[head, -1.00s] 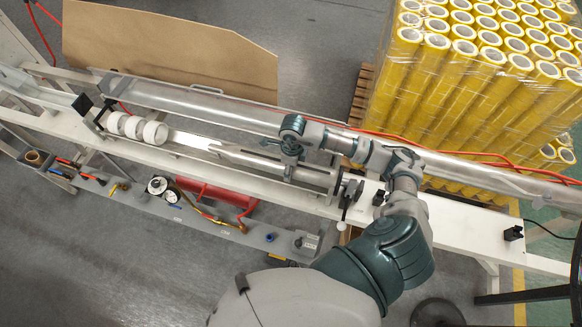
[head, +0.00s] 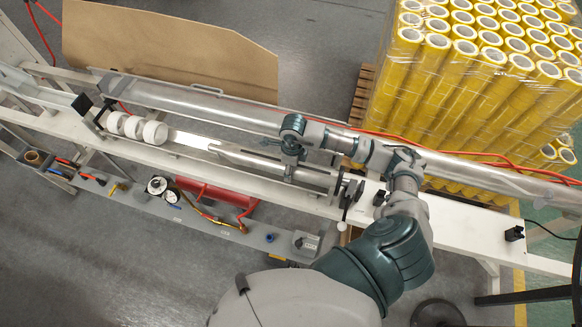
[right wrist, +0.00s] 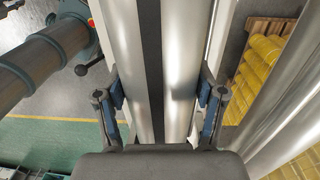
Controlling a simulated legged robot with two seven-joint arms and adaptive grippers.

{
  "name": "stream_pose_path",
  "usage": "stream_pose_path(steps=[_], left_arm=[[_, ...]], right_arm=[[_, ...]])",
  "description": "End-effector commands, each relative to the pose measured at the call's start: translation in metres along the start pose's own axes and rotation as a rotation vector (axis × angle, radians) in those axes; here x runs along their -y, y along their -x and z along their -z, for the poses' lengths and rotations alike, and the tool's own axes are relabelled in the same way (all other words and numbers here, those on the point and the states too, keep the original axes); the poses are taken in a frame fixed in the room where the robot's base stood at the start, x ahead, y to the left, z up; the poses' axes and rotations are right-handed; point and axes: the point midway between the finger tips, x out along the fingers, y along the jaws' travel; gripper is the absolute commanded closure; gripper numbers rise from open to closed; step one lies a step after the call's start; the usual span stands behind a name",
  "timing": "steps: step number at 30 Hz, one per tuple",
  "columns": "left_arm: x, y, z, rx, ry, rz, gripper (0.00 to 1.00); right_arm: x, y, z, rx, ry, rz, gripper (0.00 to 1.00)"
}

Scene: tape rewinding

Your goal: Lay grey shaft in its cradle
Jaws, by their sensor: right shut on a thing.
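The grey shaft (head: 245,159) is a long metal bar lying lengthwise along the white frame in the head view, right of the white rolls. My right gripper (head: 289,173) reaches over it from above and is shut around its right half. In the right wrist view, the blue-padded fingers of my right gripper (right wrist: 160,95) stand on either side of the shaft (right wrist: 180,60), which shows a dark lengthwise strip. The shaft's right end is close to a dark bracket (head: 349,193), perhaps part of the cradle. I cannot tell whether it rests there. My left gripper is out of view.
Several white rolls (head: 154,132) sit on the frame at the left. A long silver tube (head: 200,104) runs behind the shaft. Wrapped yellow rolls (head: 440,95) stand on a pallet behind right. A grey rail (head: 225,227) with a gauge and hoses runs in front, lower.

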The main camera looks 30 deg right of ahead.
Motion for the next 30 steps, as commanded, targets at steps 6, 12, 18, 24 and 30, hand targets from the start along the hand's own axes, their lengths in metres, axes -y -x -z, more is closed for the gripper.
stream_pose_path(steps=[6,12,18,24,30], left_arm=[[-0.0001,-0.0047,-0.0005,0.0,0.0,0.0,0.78],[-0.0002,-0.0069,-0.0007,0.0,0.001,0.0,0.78],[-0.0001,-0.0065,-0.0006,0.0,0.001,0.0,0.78],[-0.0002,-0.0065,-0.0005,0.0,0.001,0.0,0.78],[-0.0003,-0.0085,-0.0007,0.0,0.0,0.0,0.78]], right_arm=[[0.001,-0.0024,0.0001,0.001,0.0,0.001,1.0],[0.001,-0.0037,0.0002,0.002,0.0,0.001,1.0],[0.001,-0.0035,0.0003,0.001,0.0,0.001,1.0],[0.001,-0.0036,0.0005,0.0,0.0,0.001,1.0],[0.0012,-0.0052,0.0006,0.0,0.0,0.001,1.0]])
